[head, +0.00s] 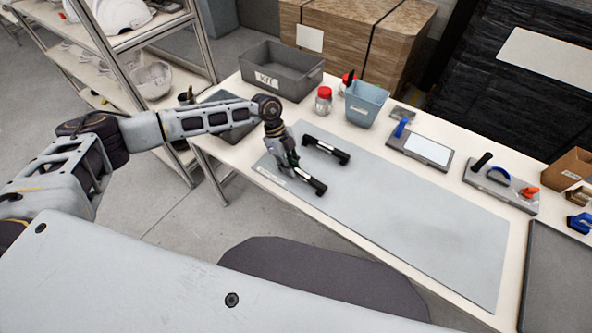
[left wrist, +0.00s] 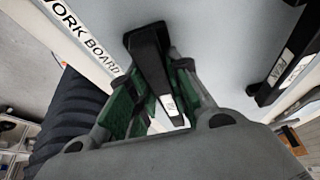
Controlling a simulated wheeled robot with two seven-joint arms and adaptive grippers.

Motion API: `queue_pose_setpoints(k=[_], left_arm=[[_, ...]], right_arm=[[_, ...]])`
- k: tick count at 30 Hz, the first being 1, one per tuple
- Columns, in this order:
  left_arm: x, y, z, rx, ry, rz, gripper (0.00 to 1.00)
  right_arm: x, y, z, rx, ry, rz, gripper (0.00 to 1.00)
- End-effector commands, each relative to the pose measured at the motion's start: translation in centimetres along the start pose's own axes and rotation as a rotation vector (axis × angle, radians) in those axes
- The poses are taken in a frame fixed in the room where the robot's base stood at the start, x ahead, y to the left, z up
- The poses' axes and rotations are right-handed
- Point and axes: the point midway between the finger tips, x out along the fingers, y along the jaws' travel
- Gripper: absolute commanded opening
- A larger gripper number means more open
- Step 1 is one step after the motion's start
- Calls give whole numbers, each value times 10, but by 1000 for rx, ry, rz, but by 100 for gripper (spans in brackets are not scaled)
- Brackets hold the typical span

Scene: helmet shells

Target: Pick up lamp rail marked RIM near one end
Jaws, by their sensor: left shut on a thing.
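Two black rails with white labels are at the left part of the grey work board (head: 410,210). My left gripper (head: 289,163) reaches down and is shut on the nearer lamp rail (head: 314,185), close to its left end. In the left wrist view the green finger pads (left wrist: 148,103) stand on both sides of this rail (left wrist: 147,50). Its label is partly hidden by the fingers, and I cannot read it. The other rail (head: 327,149) lies behind it, apart from the gripper, and shows at the right of the left wrist view (left wrist: 290,60). Its label is not clearly legible. My right gripper is not in view.
A grey bin (head: 283,70), a red-lidded jar (head: 323,100) and a blue bin (head: 365,102) stand along the back of the table. Flat holders with tools (head: 500,187) are at the right. The board's middle and right are clear.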

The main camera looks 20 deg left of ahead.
Motion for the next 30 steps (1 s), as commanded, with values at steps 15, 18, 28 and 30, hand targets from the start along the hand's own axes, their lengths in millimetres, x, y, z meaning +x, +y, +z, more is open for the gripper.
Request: queue_pose_setpoints(k=[15, 18, 28, 30], left_arm=[[-47, 0, -19, 2, 0, -2, 0], [-61, -1, -25, 2, 0, -3, 0], [-90, 0, -37, 0, 0, -1, 0], [-92, 0, -38, 0, 0, -1, 0]], right_arm=[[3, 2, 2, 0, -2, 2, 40], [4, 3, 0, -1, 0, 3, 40], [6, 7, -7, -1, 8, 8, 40], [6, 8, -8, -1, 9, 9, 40]])
